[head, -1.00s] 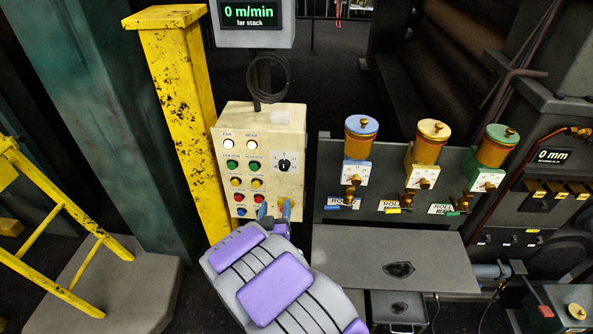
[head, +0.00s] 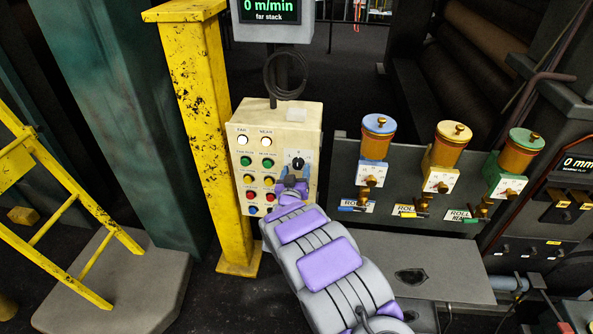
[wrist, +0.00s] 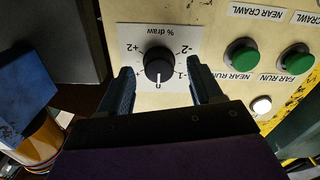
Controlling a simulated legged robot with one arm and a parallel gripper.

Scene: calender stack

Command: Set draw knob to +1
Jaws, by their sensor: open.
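The black draw knob (wrist: 158,66) sits on a white dial plate (wrist: 183,38) marked "% draw", which appears upside down in the wrist view. Its white pointer line points at the 0 mark. The +2 and +1 side lies to the left there, with the +1 label partly hidden by a finger; -1 and -2 lie to the right. My gripper (wrist: 160,72) is open, with one finger on each side of the knob and a visible gap to it on both sides. In the head view the knob (head: 298,163) shows just above my gripper (head: 292,183).
The cream control box (head: 272,118) carries several lamps and push buttons left of the knob. Green buttons (wrist: 241,56) are close to the right finger. A yellow post (head: 203,100) stands left of the box; several oil cups (head: 378,137) stand to its right.

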